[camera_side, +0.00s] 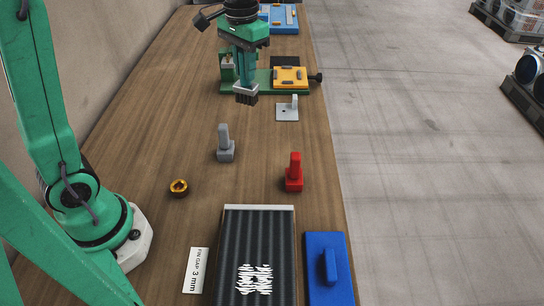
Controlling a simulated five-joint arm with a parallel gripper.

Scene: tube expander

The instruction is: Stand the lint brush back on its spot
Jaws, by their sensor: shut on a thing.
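My gripper (246,80) is at the far end of the bench, pointing down. It is shut on a small dark grey block with a ridged, bristle-like lower part, which I take to be the lint brush (246,96). The brush hangs upright below the fingers and appears to be above the wooden bench top, in front of a green fixture. The fingers hide its upper part. I cannot tell which place is the brush's marked spot.
A green fixture (262,88) with a yellow plate and a small white bracket (288,110) are close by. Grey (225,148) and red (294,175) upright pieces, a brass ring (179,188), a finned panel (232,250) with white lint and a blue block (340,285) are nearer.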

